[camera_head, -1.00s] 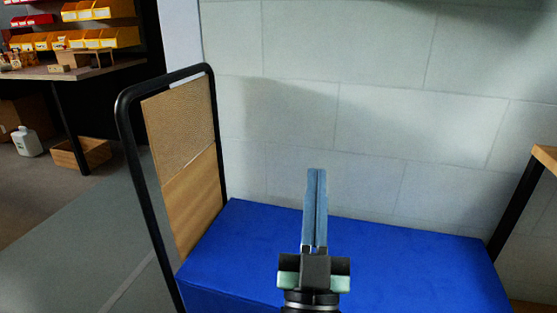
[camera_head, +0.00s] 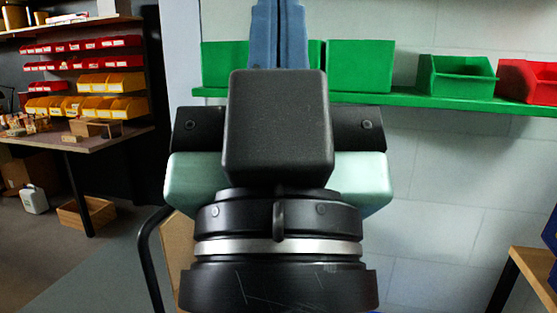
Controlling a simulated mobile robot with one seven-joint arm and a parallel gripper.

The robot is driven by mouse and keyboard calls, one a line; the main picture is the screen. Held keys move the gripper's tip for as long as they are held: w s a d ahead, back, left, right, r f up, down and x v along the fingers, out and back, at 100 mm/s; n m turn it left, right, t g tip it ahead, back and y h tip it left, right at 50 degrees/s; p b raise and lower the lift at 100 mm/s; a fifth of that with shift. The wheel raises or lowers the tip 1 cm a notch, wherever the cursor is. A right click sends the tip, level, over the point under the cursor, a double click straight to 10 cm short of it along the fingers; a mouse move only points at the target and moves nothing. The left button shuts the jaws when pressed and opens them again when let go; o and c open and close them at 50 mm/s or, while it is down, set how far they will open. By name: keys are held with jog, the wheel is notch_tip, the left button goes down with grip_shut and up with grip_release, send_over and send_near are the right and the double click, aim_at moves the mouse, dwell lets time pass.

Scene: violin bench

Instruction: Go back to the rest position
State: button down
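My gripper (camera_head: 279,12) is upright in the centre of the head view, close to the camera. Its two long blue fingers point up and lie side by side with almost no gap, and nothing shows between them. The fingers narrow toward the top edge of the picture, where the tips are at or just past the edge. The black and pale green gripper body and the wrist fill the middle and hide what is behind them.
A green wall shelf (camera_head: 418,101) behind my gripper carries green bins (camera_head: 361,66) and a red bin (camera_head: 528,82). A workbench (camera_head: 97,141) with red and yellow bins stands at left. A wooden-topped table (camera_head: 534,272) is at lower right. A black-framed panel (camera_head: 152,250) is at lower left.

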notch_tip(320, 180, up, 25)
jog(key=p, duration=2.2)
